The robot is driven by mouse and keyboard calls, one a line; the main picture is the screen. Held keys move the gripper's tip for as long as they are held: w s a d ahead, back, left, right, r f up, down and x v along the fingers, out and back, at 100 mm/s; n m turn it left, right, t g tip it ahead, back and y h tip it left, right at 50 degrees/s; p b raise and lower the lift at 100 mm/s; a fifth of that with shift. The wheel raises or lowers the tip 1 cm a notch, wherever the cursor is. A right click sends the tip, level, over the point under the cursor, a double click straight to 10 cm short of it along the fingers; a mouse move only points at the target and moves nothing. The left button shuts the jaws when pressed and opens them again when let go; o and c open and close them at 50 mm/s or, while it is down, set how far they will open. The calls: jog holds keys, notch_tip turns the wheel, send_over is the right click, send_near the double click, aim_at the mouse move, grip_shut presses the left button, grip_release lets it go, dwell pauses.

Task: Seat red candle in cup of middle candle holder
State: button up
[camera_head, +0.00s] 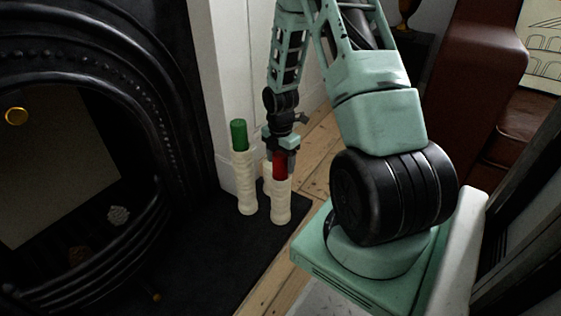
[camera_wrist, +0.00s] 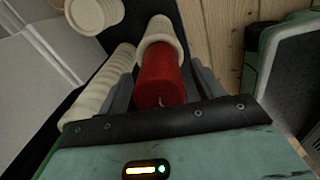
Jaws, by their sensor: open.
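The red candle (camera_head: 280,165) stands upright at the top of a cream ribbed candle holder (camera_head: 281,205), the front right one in the head view. In the wrist view the candle (camera_wrist: 160,78) points its wick end at the camera, and its far end meets the holder's rim (camera_wrist: 160,32); how deep it sits is hidden. My gripper (camera_head: 282,155) is around the candle from above. Its open fingers (camera_wrist: 163,92) lie either side of the candle. Another cream holder (camera_head: 246,185) with a green candle (camera_head: 239,135) stands to the left.
The wrist view shows a ribbed holder (camera_wrist: 103,92) close left of my fingers and another cream round top (camera_wrist: 95,12) at upper left. The holders stand on a dark hearth slab (camera_head: 215,265) beside a black fireplace (camera_head: 150,100). Floorboards (camera_head: 318,155) lie to the right.

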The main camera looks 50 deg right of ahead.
notch_tip(320, 180, up, 11)
jog(key=p, duration=0.6)
jog(key=shift+f, duration=0.15)
jog(key=shift+w+a, duration=0.15)
jog(key=shift+a, duration=0.15)
jog(key=a+r+m, duration=0.2)
jog(key=a+r, duration=0.4)
jog(key=a, duration=0.6)
jog(key=a+r+m, duration=0.2)
jog(key=a+r, duration=0.3)
jog(key=a, duration=0.8)
jog(key=s+a+r+m, duration=0.2)
jog(key=s+a+r, duration=0.1)
jog(key=s+a, duration=0.4)
jog(key=s+a+r+m, duration=0.3)
jog(key=s+a, duration=0.5)
jog(key=s, duration=0.2)
jog(key=shift+s+r+y, duration=0.2)
jog(key=shift+s+y, duration=0.05)
jog(key=shift+y, duration=0.05)
notch_tip(320, 180, up, 42)
jog(key=p, duration=4.2)
